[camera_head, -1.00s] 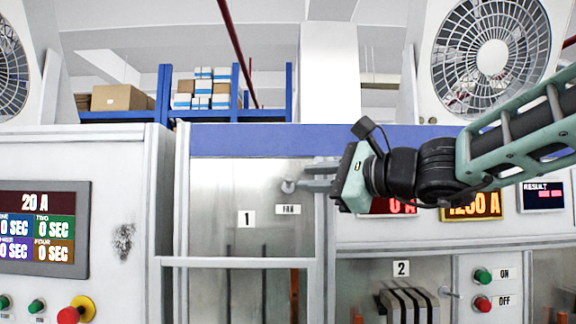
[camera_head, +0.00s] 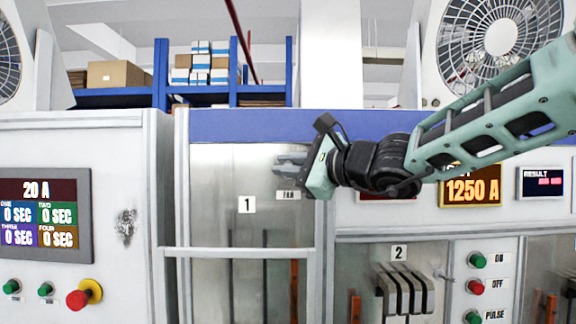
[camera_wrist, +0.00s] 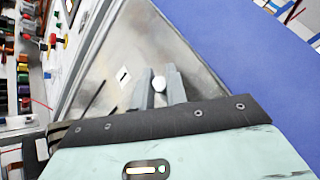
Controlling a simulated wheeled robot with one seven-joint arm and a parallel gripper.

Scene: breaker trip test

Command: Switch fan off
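The fan switch is a small round pale knob (camera_wrist: 159,84) on the metal panel marked 1. In the wrist view it lies between my two grey fingers, near their tips; I cannot tell whether either finger touches it. My gripper (camera_head: 284,165) is open, reaching left across panel 1 just above the FAN label (camera_head: 288,195). In the head view my fingers hide the knob. It also shows in the wrist view (camera_wrist: 160,76) with a gap between its fingers. A large fan (camera_head: 487,48) stands at the upper right, partly behind my arm.
A horizontal rail (camera_head: 240,253) crosses panel 1 below my gripper. Green and red buttons (camera_head: 476,286) sit at the lower right beside panel 2. A control cabinet with a display (camera_head: 40,215) and a red stop button (camera_head: 78,300) stands at the left.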

